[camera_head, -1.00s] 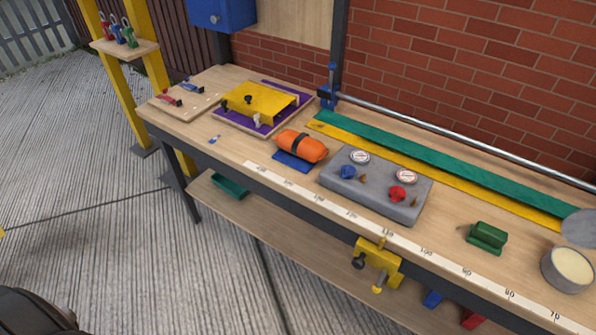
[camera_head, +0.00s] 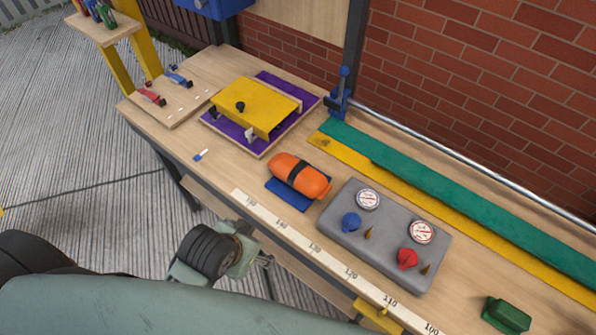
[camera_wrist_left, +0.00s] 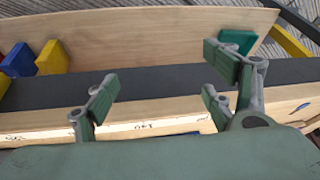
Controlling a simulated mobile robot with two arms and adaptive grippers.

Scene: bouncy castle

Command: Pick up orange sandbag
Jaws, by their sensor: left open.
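The orange sandbag (camera_head: 313,183) with a dark strap around its middle lies on a blue pad (camera_head: 288,194) on the workbench, in the head view. It does not show in the left wrist view. My left gripper (camera_head: 262,258) is in front of the bench's front edge, apart from the sandbag and nearer to me. In the left wrist view my left gripper (camera_wrist_left: 165,95) is open and empty, its fingers spread over the bench's dark front edge. My right gripper is not in view.
A grey panel with gauges and knobs (camera_head: 400,258) stands just right of the sandbag. A yellow plate fixture (camera_head: 255,105) is behind and left. A ruler strip (camera_head: 300,240) runs along the front edge. Bare bench top (camera_head: 225,170) lies left of the sandbag.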

